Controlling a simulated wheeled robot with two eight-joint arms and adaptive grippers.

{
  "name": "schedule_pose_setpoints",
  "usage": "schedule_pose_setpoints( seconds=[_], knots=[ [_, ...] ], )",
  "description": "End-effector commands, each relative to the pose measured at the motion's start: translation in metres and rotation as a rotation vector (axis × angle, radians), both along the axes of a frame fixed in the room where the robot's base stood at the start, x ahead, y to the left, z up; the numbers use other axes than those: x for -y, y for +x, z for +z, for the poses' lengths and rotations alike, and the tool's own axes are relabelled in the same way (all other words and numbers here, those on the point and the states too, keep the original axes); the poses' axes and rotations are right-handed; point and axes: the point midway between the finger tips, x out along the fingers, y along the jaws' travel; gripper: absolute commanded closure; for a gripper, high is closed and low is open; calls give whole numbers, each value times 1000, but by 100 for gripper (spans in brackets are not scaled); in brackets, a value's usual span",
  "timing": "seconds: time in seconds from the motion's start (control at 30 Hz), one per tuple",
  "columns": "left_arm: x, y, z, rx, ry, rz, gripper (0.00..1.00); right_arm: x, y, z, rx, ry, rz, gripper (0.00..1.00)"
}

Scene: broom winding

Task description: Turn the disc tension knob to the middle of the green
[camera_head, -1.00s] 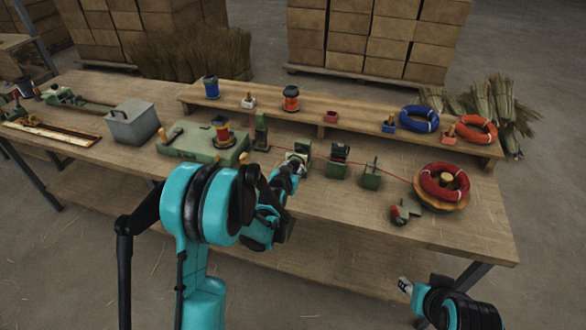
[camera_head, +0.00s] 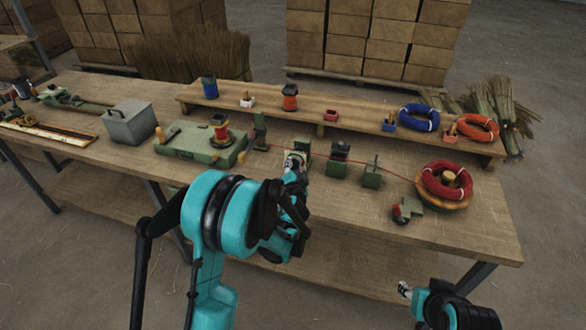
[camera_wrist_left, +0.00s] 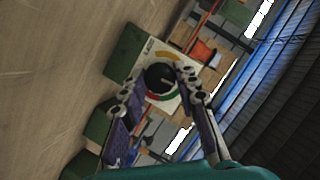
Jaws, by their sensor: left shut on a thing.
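The disc tension knob (camera_wrist_left: 158,77) is black and round, on a pale dial plate with coloured arcs (camera_wrist_left: 168,57) in the left wrist view. Yellow shows above the knob, red and green below it. The dial is on a green block (camera_head: 304,148) in the middle of the bench. My left gripper (camera_wrist_left: 160,80) has a finger on each side of the knob and is shut on it. In the head view my left gripper (camera_head: 294,165) partly hides the dial, and the knob's pointer is too small to read. My right gripper (camera_head: 405,289) is away from the bench at lower right.
A red line runs from the spool on the green machine (camera_head: 196,148) past green blocks (camera_head: 339,160) to the red coil (camera_head: 447,184). A raised shelf (camera_head: 350,133) behind holds spools and coils. The front strip of bench is mostly clear.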

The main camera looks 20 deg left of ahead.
Motion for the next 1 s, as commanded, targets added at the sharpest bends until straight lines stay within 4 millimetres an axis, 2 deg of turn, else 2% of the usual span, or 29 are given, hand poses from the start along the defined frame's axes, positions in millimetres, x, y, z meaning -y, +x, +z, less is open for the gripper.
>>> schedule_pose_setpoints(
  seconds=[0.3,0.83,0.87,0.9,1.0],
  knots=[
    [1,0,-1,4,119,0,99,0,0,0,0,0,0,60],
    [0,0,-1,5,139,0,99,0,0,0,0,0,0,60],
    [0,0,-1,5,139,0,62,0,0,0,0,0,0,60],
    [1,0,-1,5,139,0,52,0,0,0,0,0,0,60],
    [0,0,-1,5,139,0,49,0,0,0,0,0,0,60]
  ],
)
